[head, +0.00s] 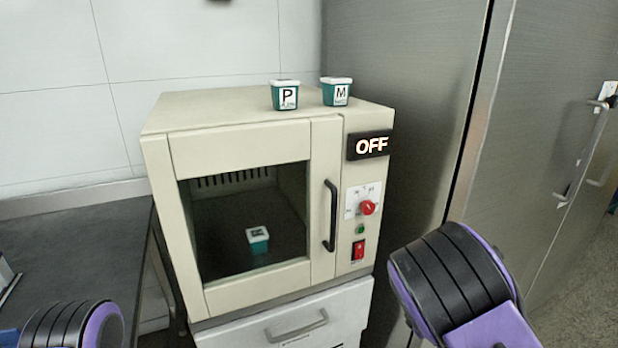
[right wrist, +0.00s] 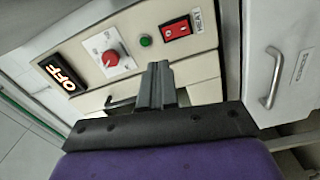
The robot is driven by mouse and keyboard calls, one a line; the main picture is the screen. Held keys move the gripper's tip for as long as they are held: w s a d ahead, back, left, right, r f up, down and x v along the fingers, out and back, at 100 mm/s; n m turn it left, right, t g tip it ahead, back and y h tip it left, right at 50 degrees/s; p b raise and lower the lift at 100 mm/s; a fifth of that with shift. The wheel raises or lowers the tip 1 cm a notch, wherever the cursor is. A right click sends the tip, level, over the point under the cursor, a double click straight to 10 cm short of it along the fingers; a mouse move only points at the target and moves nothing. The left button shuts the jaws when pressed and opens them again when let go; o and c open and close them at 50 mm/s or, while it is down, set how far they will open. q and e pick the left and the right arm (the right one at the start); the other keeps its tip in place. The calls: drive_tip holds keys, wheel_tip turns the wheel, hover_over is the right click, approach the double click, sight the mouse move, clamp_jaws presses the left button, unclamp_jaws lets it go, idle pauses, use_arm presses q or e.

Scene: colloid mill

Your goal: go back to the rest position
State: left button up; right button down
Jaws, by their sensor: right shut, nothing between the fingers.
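My right gripper (right wrist: 157,85) is shut and empty in the right wrist view, in front of the oven's control panel. In the head view my right arm comes in at the lower right, and its gripper is not visible there. My left arm shows only at the lower left edge, with its gripper out of view. The cream oven (head: 240,140) has its door closed. Its display (head: 370,145) reads OFF. A red knob (head: 367,207), a green button (head: 360,230) and a red switch (head: 358,250) sit below the display. A teal-and-white container (head: 257,240) stands inside, behind the door window.
Containers marked P (head: 286,97) and M (head: 337,93) stand on top of the oven. A white drawer unit (head: 290,322) is underneath. A dark table (head: 75,250) stands at the left. A tall metal cabinet (head: 410,90) stands to the right, with floor visible beyond it.

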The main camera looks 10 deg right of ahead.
drive_tip(key=s+d+f+m+g+h, duration=0.35)
drive_tip(key=s+f+m, duration=0.35)
drive_tip(key=f+m, duration=0.25)
drive_tip(key=s+d+f+m+g+h, duration=0.3)
drive_tip(key=s+f+m+g+h, duration=0.15)
drive_tip(key=s+f+m, duration=0.4)
drive_tip(key=s+a+f+m+g, duration=0.1)
drive_tip(key=s+f+m+g, duration=0.2)
drive_tip(key=s, duration=0.6)
drive_tip(key=s+a+f+m+g, duration=0.2)
drive_tip(key=s+f+m, duration=0.3)
drive_tip(key=s, duration=0.4)
drive_tip(key=shift+s+f+g+h+p, duration=0.35)
drive_tip(key=shift+f+g, duration=0.25)
drive_tip(key=shift+f, duration=0.3)
